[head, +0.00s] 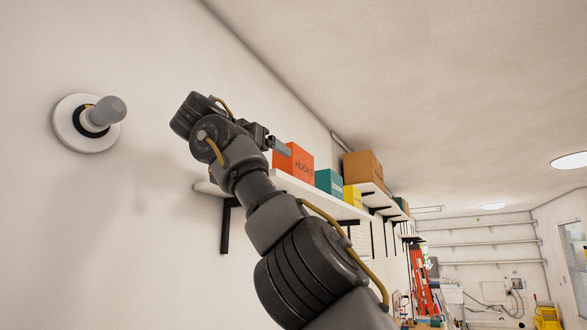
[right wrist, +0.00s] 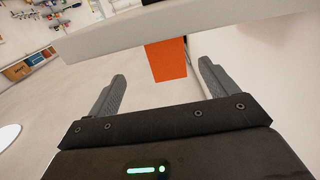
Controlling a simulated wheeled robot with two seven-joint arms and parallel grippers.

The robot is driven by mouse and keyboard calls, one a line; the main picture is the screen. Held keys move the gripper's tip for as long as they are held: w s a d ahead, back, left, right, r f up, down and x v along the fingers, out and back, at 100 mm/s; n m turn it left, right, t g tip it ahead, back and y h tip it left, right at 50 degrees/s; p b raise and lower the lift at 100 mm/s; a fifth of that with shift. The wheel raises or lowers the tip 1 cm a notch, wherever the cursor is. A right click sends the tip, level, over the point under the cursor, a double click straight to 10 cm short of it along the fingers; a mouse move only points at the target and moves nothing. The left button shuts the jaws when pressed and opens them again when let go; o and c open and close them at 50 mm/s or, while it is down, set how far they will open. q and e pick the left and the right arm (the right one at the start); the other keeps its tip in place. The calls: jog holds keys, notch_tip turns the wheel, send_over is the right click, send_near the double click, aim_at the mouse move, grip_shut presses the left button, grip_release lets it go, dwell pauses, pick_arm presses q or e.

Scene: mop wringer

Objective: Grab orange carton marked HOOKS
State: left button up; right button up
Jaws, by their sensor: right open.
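The orange carton marked HOOKS (head: 300,163) stands at the near end of a white wall shelf (head: 316,200) in the head view. Its lettering is partly readable on the face toward the right. My right gripper (head: 278,147) is at the carton's left side, near its top, with a finger overlapping its edge. In the right wrist view the fingers (right wrist: 162,72) are spread open, and part of the orange carton (right wrist: 167,58) shows between and beyond them. The shelf board (right wrist: 110,37) crosses that view beside the carton. I cannot tell whether a finger touches it. My left gripper is not in view.
A teal box (head: 328,182) and a yellow box (head: 352,195) stand farther along the shelf. A brown cardboard box (head: 362,166) is behind them. A round fixture (head: 78,135) sticks out at the left. The ceiling slopes above; an orange ladder (head: 421,285) is far off.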

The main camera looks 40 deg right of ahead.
aim_at(282, 167)
jog(key=shift+w+d+f, duration=0.15)
jog(key=shift+w+d, duration=0.2)
jog(key=shift+d, duration=0.3)
jog(key=shift+w+d+f, duration=0.1)
jog(key=shift+w+d, duration=0.2)
jog(key=shift+d, duration=0.3)
jog(key=shift+w, duration=0.25)
jog(key=shift+r+p, duration=0.2)
jog(key=shift+p, duration=0.2)
jog(key=p+x, duration=0.2)
jog(key=x, duration=0.3)
jog(key=shift+s+f, duration=0.1)
jog(key=shift+s, duration=0.1)
jog(key=shift+d, duration=0.1)
jog(key=shift+a, duration=0.5)
jog(key=shift+c, duration=1.2)
jog(key=shift+d, duration=0.3)
jog(key=c, duration=0.7)
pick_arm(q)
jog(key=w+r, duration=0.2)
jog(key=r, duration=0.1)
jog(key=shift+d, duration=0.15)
pick_arm(e)
jog(key=shift+a, duration=0.1)
jog(key=shift+c, duration=1.3)
